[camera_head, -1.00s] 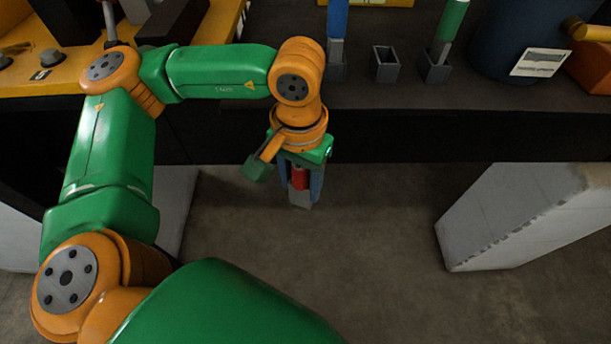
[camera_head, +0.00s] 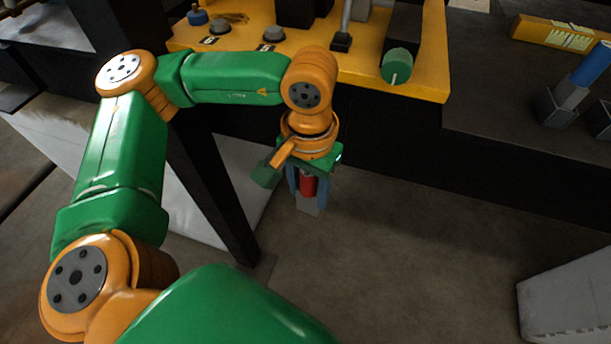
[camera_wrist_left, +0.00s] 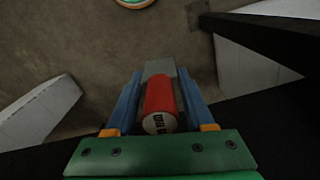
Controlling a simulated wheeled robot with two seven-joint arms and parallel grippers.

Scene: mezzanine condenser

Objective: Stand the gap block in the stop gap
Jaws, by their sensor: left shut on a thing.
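My left gripper (camera_head: 308,198) is shut on the gap block, a red round grip (camera_head: 308,186) with a grey block end (camera_head: 307,206) pointing down. It hangs over the floor in front of the yellow console (camera_head: 428,75). In the left wrist view, the red grip (camera_wrist_left: 160,97) lies between the two blue fingers and the grey block (camera_wrist_left: 159,68) sticks out beyond them. I cannot make out the stop gap. My right gripper is not in view.
Round grey knobs (camera_head: 272,34) sit on the console's left part. At the right, a blue-handled piece (camera_head: 592,64) stands in a grey holder on the dark bench (camera_head: 480,70). A black post (camera_head: 214,190) stands left of the gripper. Pale blocks (camera_head: 570,300) stand on the floor.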

